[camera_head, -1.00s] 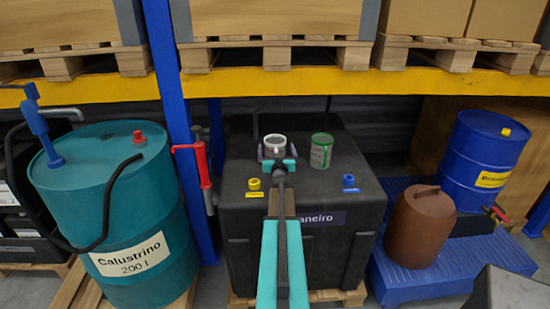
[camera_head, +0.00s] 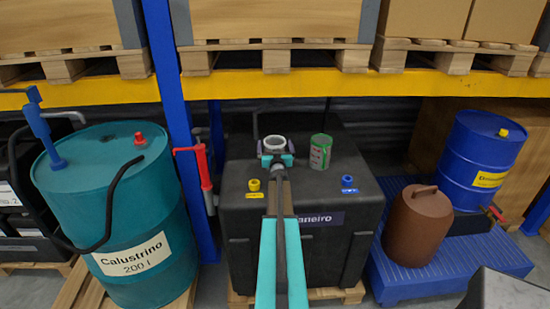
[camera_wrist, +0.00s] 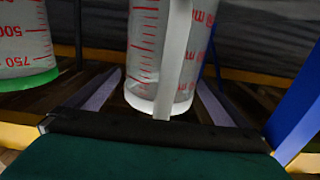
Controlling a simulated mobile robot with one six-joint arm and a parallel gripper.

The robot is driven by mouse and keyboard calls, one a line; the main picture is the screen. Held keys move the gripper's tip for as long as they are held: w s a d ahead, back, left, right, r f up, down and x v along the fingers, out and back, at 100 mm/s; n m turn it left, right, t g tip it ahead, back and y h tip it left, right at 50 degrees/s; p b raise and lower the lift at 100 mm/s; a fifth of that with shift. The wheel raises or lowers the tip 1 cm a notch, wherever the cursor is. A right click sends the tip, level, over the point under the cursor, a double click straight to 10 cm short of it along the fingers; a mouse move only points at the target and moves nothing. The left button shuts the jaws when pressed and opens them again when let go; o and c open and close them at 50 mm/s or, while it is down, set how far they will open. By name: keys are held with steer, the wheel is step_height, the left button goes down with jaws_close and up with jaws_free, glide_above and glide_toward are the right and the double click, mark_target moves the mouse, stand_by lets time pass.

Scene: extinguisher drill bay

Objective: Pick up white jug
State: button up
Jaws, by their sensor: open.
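The white jug (camera_head: 275,142) stands on the black tank's top, its white rim showing just beyond my gripper in the head view. In the wrist view the white jug (camera_wrist: 145,60) is clear-walled with red graduations, a white base and a white handle facing me. My gripper (camera_wrist: 155,100) is open, with one finger on each side of the jug's lower part. Gaps show between the fingers and the jug. In the head view my gripper (camera_head: 276,158) hides the jug's lower body.
A green-rimmed jug (camera_head: 320,151) stands close to the right; its green base (camera_wrist: 28,82) shows at left in the wrist view. Yellow (camera_head: 255,188) and blue (camera_head: 348,185) caps sit on the black tank (camera_head: 355,225). A blue rack post (camera_head: 172,90) and yellow beam (camera_head: 350,87) are near.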

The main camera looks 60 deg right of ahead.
steer(key=shift+c, duration=0.3)
steer(key=c, duration=1.5)
steer(key=shift+r, duration=0.15)
steer(key=s+a+r, duration=0.1)
steer(key=s+a, duration=0.1)
steer(key=s, duration=0.2)
steer(key=s+a+r+b, duration=0.1)
steer(key=s+a+r, duration=0.1)
steer(key=s, duration=0.3)
steer(key=s+a+r+b, duration=0.1)
steer(key=s+a, duration=0.2)
steer(key=s, duration=0.2)
steer(key=shift+s+r, duration=0.25)
steer(key=shift+r, duration=0.1)
